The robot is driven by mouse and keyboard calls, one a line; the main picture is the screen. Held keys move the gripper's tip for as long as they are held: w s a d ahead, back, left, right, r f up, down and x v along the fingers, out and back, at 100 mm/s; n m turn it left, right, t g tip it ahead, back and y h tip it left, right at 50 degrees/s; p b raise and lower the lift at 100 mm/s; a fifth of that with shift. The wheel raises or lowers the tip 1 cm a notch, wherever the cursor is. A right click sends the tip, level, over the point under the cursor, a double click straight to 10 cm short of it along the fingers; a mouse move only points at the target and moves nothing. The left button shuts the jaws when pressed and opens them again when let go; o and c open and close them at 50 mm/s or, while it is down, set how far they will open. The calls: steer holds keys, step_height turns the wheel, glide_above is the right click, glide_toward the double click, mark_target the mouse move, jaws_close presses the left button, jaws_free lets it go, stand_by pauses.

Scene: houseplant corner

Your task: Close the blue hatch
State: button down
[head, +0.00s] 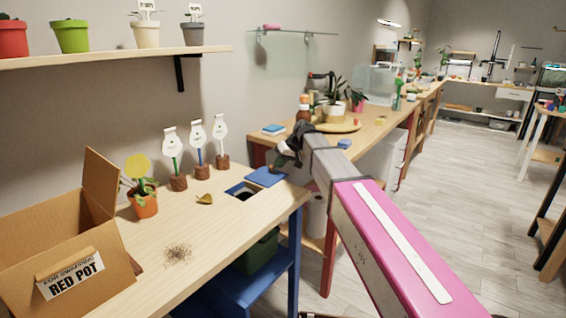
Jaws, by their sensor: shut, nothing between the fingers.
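The blue hatch (266,177) is a flat blue panel at the right back of the near wooden table. It lies beside a dark square opening (242,193) with a blue rim, and the opening is largely uncovered. My gripper (281,162) is shut and empty, just above the far edge of the hatch. I cannot tell whether its fingertips touch the panel. My arm comes in from the lower right and hides part of the area behind the hatch.
On the near table (225,223) are a cardboard box (60,240), a potted yellow flower (141,190), tagged markers (198,160), a dry leaf (205,198) and spilled soil (177,253). A green bin (258,252) stands below the opening.

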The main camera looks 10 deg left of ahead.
steer(key=shift+s, duration=0.1)
steer(key=s+a, duration=0.6)
steer(key=s, duration=0.6)
steer(key=shift+a, duration=0.1)
